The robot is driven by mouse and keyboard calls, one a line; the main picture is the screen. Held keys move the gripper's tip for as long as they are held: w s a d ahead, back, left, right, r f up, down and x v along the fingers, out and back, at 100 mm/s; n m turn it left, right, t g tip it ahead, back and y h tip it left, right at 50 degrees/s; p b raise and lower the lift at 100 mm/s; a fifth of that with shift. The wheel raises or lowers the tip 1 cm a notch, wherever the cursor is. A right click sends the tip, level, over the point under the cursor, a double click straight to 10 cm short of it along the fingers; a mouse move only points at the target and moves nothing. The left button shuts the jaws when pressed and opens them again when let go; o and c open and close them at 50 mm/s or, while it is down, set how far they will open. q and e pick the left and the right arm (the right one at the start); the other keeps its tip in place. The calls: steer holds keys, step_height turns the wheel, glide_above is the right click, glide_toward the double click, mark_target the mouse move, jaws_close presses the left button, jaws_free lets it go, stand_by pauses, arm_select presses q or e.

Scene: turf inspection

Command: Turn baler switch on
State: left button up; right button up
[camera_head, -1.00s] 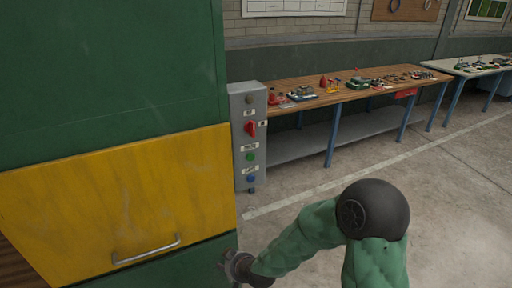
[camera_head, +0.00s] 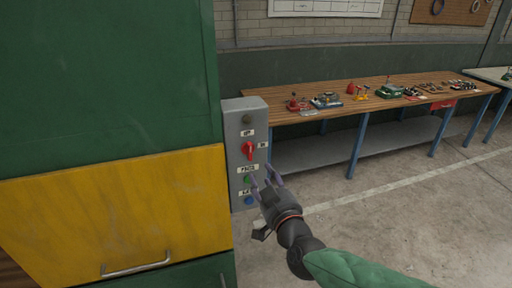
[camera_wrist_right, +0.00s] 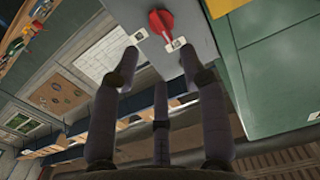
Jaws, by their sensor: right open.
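The grey control box (camera_head: 236,132) is fixed at the right side of the green and yellow baler (camera_head: 120,205). The switch also shows at the top of the right wrist view (camera_wrist_right: 161,22). My right gripper (camera_head: 267,178) is open and empty, just below and right of the switch, in front of the lower buttons. In the right wrist view its fingers (camera_wrist_right: 158,58) point toward the switch, apart from it. My left gripper is out of view.
A green button (camera_head: 247,180) and a blue button (camera_head: 249,201) sit low on the box; a dark knob is at its top. A wooden workbench (camera_head: 400,88) with small parts stands behind to the right. The concrete floor (camera_head: 410,200) at right is clear.

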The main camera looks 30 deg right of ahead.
mark_target(249, 151)
steer(key=b+x, duration=0.2)
steer(key=x, duration=0.8)
steer(key=shift+w+d+r, duration=0.25)
steer(key=shift+w+r, duration=0.05)
steer(key=shift+r, duration=0.2)
jaws_close()
